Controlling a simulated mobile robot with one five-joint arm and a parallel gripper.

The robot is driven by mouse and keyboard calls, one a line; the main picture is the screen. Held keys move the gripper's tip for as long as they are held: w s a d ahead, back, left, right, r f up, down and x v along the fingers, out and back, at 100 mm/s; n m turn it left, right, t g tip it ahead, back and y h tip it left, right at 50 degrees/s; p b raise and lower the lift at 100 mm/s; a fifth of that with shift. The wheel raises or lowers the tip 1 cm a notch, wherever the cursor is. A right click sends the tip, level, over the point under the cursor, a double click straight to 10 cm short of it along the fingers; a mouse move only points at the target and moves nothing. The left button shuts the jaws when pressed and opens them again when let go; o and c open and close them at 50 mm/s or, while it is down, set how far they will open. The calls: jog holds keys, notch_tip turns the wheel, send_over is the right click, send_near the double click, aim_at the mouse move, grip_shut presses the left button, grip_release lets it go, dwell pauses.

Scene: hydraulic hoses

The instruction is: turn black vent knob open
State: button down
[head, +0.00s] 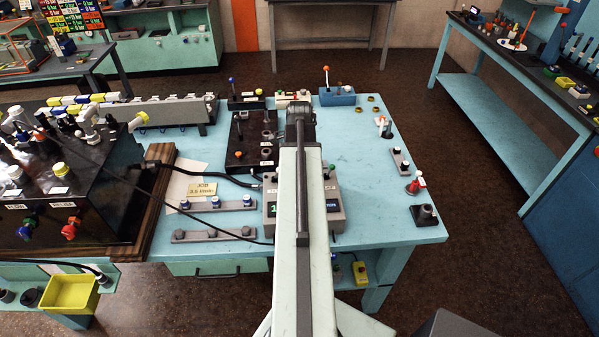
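My arm reaches forward over the blue bench, and its dark end with my gripper (299,110) is at the bench's back middle. The fingers do not show, so I cannot tell whether they are open or shut. A black panel (243,158) with several small knobs and labels stands just left of the arm's end. A separate black knob (426,211) on a dark base sits at the bench's front right, apart from my gripper. I cannot tell which knob is the vent knob, and my arm hides part of the bench.
A grey box with displays (275,212) is partly behind my arm. A black cabinet (95,200) with hoses and coloured knobs stands left. The bench's right middle (360,165) is clear.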

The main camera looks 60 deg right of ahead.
dwell(0.4)
jog(key=c, duration=1)
grip_release()
jog(key=shift+r, duration=0.1)
notch_tip(320, 180, up, 8)
jog(key=p, duration=0.8)
jog(key=shift+f, duration=0.2)
jog(key=shift+w, duration=0.1)
